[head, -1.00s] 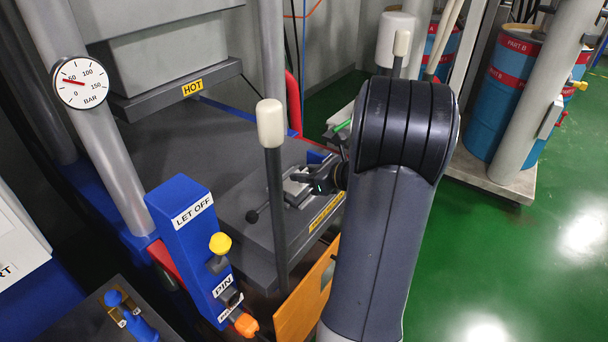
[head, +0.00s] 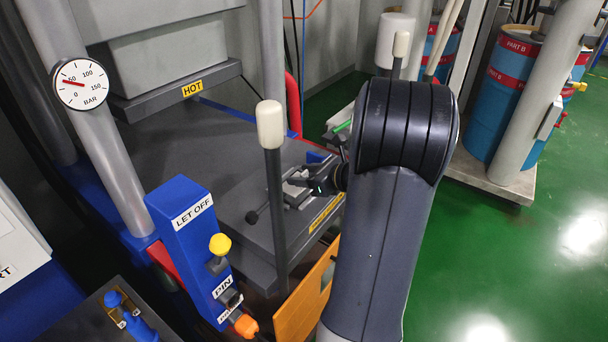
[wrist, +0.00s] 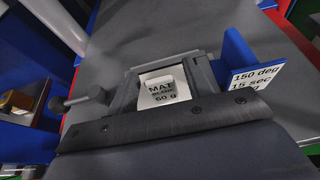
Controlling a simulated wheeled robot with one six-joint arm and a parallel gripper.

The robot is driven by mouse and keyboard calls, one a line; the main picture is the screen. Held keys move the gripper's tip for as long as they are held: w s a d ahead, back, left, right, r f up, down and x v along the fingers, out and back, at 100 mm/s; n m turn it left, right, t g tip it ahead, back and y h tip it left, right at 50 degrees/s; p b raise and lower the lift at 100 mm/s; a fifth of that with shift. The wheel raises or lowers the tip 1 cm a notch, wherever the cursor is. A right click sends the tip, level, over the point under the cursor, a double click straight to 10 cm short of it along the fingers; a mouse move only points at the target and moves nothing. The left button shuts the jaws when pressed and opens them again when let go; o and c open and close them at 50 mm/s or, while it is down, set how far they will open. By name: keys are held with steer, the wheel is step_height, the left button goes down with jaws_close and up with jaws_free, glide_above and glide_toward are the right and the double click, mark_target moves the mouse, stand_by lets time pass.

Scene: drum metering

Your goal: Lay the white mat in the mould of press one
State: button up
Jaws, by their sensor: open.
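The white mat (wrist: 163,91), printed "MAT" and "60 g", lies flat in the grey-framed recess of the mould (wrist: 172,63) in the wrist view. A small raised tab stands at its far side. In the head view the mat is a small pale patch (head: 296,190) on the dark mould plate (head: 236,203).
A tall lever with a cream knob (head: 271,124) stands in front of the press. A blue "LET OFF" post (head: 190,230) is at the left. The block marked "HOT" (head: 190,88) hangs above the bed. A blue bracket with a "150 deg" label (wrist: 255,78) is beside the mould.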

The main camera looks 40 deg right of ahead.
mark_target(304, 172)
steer(key=v, duration=1.2)
steer(key=shift+w, duration=0.1)
steer(key=x, duration=1.2)
steer(key=shift+a+f, duration=0.1)
steer(key=shift+r, duration=1.95)
